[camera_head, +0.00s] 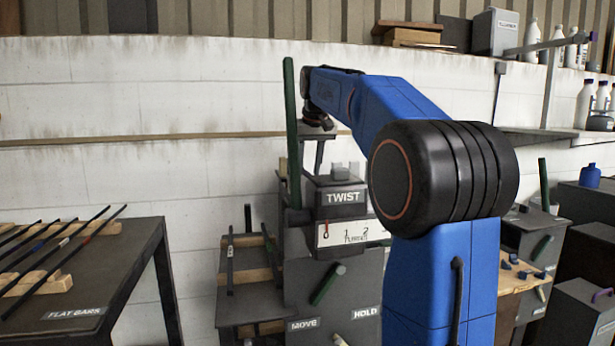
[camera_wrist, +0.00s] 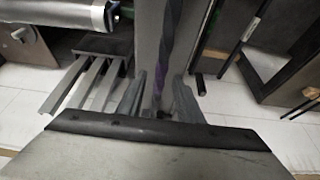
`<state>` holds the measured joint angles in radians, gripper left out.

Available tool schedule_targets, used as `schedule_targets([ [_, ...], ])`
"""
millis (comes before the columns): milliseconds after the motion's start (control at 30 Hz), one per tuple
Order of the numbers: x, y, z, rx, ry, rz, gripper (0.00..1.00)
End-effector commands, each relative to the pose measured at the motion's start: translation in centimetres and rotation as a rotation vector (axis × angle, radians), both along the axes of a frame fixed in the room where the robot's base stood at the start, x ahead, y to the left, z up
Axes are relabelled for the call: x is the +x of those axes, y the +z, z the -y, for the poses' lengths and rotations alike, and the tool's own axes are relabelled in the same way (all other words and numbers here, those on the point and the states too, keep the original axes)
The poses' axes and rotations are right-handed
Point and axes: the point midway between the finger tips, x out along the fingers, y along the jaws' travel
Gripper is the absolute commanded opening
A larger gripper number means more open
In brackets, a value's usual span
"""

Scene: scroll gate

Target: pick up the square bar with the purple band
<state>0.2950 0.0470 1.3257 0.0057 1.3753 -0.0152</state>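A dark bar (camera_wrist: 170,28) with a twisted surface and a purple band (camera_wrist: 160,82) shows in the wrist view. It runs from the top edge down between the fingers of my gripper (camera_wrist: 162,95). The fingers stand apart with a gap on each side of the bar, so my gripper looks open around it. The bar's lower end is hidden by the gripper body. In the head view my gripper (camera_head: 319,125) is above the machine labelled TWIST (camera_head: 343,197), partly hidden by a green lever (camera_head: 292,130), and the band cannot be made out.
A table labelled FLAT BARS (camera_head: 120,280) at the left holds several thin bars on wooden rests. In the wrist view a grey slatted piece (camera_wrist: 92,82) and a silver cylinder (camera_wrist: 60,13) are at the left.

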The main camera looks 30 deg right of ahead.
Motion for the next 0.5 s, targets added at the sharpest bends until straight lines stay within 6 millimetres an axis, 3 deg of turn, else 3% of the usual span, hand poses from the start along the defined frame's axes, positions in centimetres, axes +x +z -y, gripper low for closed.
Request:
schedule_targets([
  [167,0.0,-0.01,0.0,0.0,0.0,0.0,0.3],
  [300,0.0,0.0,-0.01,0.0,0.0,-0.001,0.0],
  [500,0.0,0.0,0.0,0.0,0.0,-0.001,0.0],
])
